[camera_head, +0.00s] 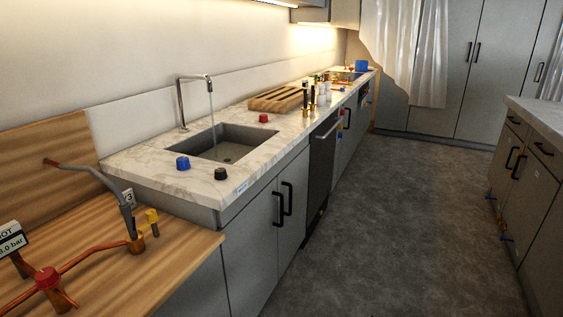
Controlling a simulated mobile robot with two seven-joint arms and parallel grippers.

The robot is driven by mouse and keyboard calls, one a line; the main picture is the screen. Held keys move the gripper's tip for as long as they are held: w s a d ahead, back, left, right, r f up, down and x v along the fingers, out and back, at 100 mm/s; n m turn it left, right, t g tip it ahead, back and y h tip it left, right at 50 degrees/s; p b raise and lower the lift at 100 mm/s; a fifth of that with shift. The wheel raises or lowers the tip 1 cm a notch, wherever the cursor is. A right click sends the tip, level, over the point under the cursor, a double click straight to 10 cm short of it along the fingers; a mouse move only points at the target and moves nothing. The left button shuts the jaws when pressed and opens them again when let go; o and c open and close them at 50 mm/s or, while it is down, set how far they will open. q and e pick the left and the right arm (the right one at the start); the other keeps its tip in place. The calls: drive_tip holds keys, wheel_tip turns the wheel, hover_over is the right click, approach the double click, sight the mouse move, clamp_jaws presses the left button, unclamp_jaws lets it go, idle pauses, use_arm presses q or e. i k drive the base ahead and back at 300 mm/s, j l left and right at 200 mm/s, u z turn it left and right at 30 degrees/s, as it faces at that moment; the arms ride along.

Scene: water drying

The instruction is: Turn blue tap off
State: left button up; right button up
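A blue tap knob (183,163) sits on the marble counter at the near left corner of the sink (222,148). A black knob (220,174) is to its right, and a red knob (263,118) is beyond the sink's far right corner. A tall grey faucet (183,105) stands behind the sink. A thin stream of water (212,115) runs from its spout into the sink. I cannot tell the knob's turn position from its shape. Neither of my grippers is in view.
A wooden worktop (150,255) at the near left carries copper pipes, a red valve (47,278) and a grey curved pipe (108,185). A wooden rack (277,98) and bottles stand further along the counter. The grey floor (385,220) is clear toward the right-hand cabinets (525,180).

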sight(182, 163)
drive_tip(key=i+l+u, duration=0.15)
drive_tip(key=u, duration=1.45)
drive_tip(key=l+u, duration=0.85)
drive_tip(key=l, duration=0.25)
drive_tip(key=k+l+u, duration=0.1)
drive_tip(key=l, duration=0.25)
